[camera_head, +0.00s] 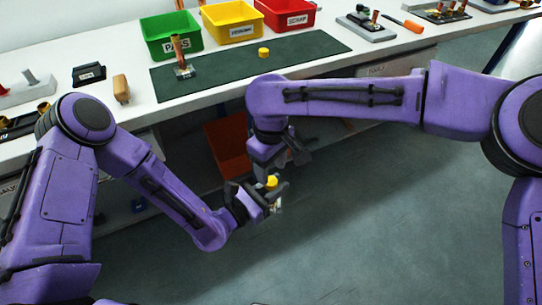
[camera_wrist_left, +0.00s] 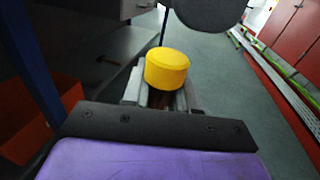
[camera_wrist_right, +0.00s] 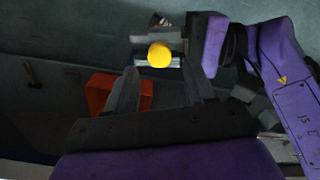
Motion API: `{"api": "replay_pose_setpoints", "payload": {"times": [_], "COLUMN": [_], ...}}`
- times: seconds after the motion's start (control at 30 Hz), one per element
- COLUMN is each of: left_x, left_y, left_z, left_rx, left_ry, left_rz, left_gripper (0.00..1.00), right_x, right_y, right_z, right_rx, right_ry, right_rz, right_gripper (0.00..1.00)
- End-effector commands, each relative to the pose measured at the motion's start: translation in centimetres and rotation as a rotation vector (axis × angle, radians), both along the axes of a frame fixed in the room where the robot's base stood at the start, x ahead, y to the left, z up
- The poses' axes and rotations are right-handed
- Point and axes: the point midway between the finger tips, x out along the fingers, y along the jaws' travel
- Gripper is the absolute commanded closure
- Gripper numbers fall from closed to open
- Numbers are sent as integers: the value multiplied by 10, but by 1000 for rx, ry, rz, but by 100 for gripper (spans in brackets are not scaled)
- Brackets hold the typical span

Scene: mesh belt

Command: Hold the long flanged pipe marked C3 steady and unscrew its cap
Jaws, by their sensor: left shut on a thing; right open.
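My left gripper (camera_head: 262,196) is shut on the flanged pipe (camera_head: 277,207) and holds it out in front of the bench, above the floor. A yellow cap (camera_head: 272,182) sits on the pipe's top end. The cap shows large between the jaws in the left wrist view (camera_wrist_left: 167,68); the pipe below it is mostly hidden. My right gripper (camera_head: 282,166) is open just above the cap, pointing down. In the right wrist view the cap (camera_wrist_right: 159,55) lies between the spread fingers, apart from them. The C3 mark is not readable.
On the bench's green mat (camera_head: 310,45) stand another copper pipe (camera_head: 181,58) and a loose yellow cap (camera_head: 264,53). Green (camera_head: 170,35), yellow (camera_head: 232,22) and red (camera_head: 286,13) bins line the back. An orange-red bin (camera_head: 228,146) is under the bench. The floor is clear.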

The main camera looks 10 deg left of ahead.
Motion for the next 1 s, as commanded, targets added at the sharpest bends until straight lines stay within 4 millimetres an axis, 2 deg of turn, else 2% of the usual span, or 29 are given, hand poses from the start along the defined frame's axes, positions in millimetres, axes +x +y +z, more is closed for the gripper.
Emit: {"api": "replay_pose_setpoints", "payload": {"times": [0.1,0.23,0.57,0.73,0.87,1.0], "left_x": [0,0,0,0,0,0], "left_y": [0,0,0,0,0,0], "left_z": [1,1,1,1,1,1], "left_rx": [-1,-1,-1,-1,-1,-1], "left_ry": [-2,-2,-2,-2,-2,-2], "left_rz": [0,0,0,0,0,0], "left_gripper": [100,100,100,100,100,100], "right_x": [-1,-1,0,0,0,-1], "right_y": [0,0,0,0,0,1], "right_z": [-23,-39,-46,-46,-46,-45], "right_rx": [2,0,0,0,0,-5], "right_ry": [5,2,-1,-1,-1,-3], "right_rz": [0,1,1,1,9,137], "right_gripper": [46,46,46,98,100,100]}}
